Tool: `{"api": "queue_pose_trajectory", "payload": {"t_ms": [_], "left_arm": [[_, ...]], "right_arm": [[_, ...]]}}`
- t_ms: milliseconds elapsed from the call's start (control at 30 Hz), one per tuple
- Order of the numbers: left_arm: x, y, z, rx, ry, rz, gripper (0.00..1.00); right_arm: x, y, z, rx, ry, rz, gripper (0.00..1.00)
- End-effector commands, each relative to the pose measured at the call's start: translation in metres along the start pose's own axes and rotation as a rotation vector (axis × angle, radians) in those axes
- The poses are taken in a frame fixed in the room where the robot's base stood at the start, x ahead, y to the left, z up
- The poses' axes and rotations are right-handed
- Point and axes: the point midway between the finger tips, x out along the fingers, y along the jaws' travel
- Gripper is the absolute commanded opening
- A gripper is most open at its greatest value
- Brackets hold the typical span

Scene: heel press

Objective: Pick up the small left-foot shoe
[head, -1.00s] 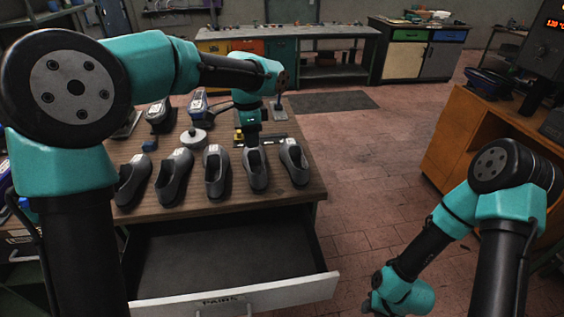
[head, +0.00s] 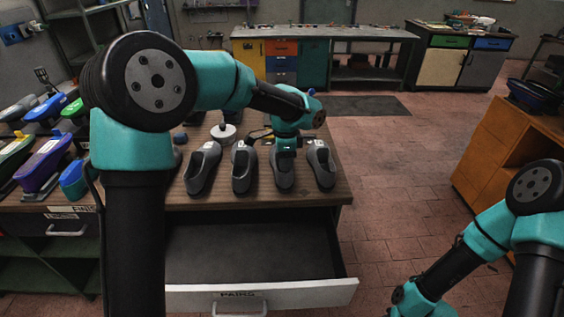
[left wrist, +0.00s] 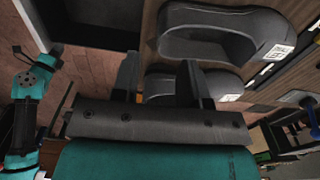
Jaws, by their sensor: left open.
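A neighbouring shoe (left wrist: 215,40) with a white label fills the top of the wrist view. My right arm's jaws do not show clearly.
An open, empty drawer (head: 250,255) marked PAIRS juts out below the bench front. A white round object (head: 223,132) stands behind the shoes. Coloured shoe-shaped items (head: 45,165) stand at the left. An orange-brown cabinet (head: 500,150) is at the right.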

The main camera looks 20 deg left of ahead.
Motion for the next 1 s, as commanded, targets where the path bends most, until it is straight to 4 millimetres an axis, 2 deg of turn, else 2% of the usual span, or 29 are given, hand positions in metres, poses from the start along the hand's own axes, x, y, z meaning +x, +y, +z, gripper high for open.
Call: {"api": "queue_pose_trajectory", "payload": {"t_ms": [100,200,333,700,1000], "left_arm": [[0.021,0.001,0.0,0.002,-0.002,0.003,0.4],[0.033,0.0,0.0,0.0,-0.001,0.002,0.4],[0.04,0.0,0.0,0.0,0.0,0.0,0.4],[0.043,0.0,0.0,0.0,0.0,0.0,0.4],[0.08,-0.002,-0.001,0.001,-0.002,0.003,0.4]], "right_arm": [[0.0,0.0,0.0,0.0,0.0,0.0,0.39],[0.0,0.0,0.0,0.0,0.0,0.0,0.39],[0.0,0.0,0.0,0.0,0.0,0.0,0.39],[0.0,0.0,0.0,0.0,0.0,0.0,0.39],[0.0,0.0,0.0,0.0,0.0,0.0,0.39]]}}
